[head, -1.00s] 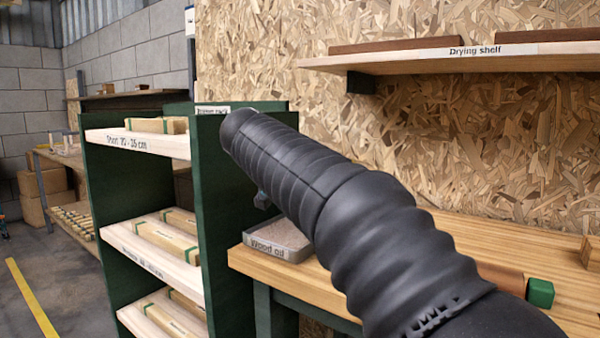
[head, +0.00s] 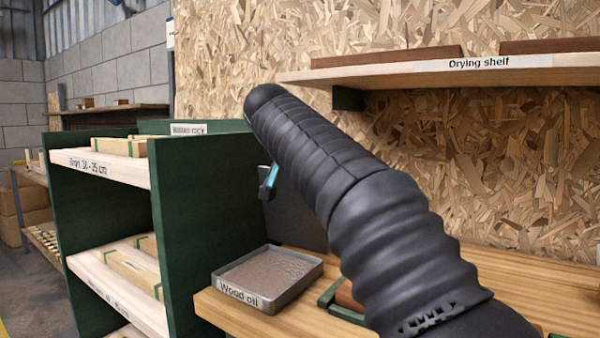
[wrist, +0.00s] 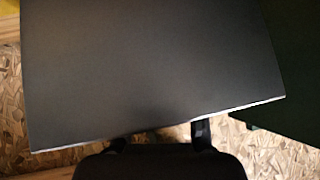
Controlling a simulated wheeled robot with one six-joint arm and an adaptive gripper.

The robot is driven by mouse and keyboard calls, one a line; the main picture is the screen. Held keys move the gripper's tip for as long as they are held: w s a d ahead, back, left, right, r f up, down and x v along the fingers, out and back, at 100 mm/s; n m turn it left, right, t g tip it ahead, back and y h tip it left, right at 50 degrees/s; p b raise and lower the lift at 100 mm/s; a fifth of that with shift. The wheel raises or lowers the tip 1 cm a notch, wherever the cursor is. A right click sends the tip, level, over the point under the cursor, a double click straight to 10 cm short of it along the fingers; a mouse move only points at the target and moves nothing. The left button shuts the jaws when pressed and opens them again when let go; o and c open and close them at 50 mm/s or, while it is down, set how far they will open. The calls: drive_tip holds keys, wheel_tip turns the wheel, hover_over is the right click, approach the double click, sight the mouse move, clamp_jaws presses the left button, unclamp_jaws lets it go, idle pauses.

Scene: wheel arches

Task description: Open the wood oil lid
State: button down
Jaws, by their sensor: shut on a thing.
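The wood oil tray (head: 228,290) is a shallow grey metal tray with a "Wood oil" label, at the left end of the wooden bench in the head view. Its top is uncovered and its brown inside shows. A dark grey flat panel, the lid (head: 303,228), stands raised behind the tray, partly hidden by my arm. In the wrist view the lid (wrist: 150,70) fills most of the picture. My gripper (wrist: 160,138) is shut on the lid's edge. In the head view my gripper (head: 268,184) is mostly hidden behind my arm, above the tray.
A green rack (head: 200,210) with pale shelves of wood pieces stands close left of the tray. The drying shelf (head: 400,77) with brown boards hangs above the bench (head: 290,322). A green-edged item (head: 345,312) lies right of the tray.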

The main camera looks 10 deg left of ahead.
drive_tip(key=shift+w+f+g, duration=0.25)
drive_tip(key=shift+f+g, duration=0.05)
drive_tip(key=shift+f, duration=0.3)
drive_tip(key=shift+w+d, duration=0.15)
drive_tip(key=shift+d, duration=0.15)
idle(0.4)
drive_tip(key=c, duration=0.7)
unclamp_jaws()
drive_tip(key=shift+d+r, duration=0.1)
drive_tip(key=v, duration=1.2)
drive_tip(key=shift+r, duration=0.25)
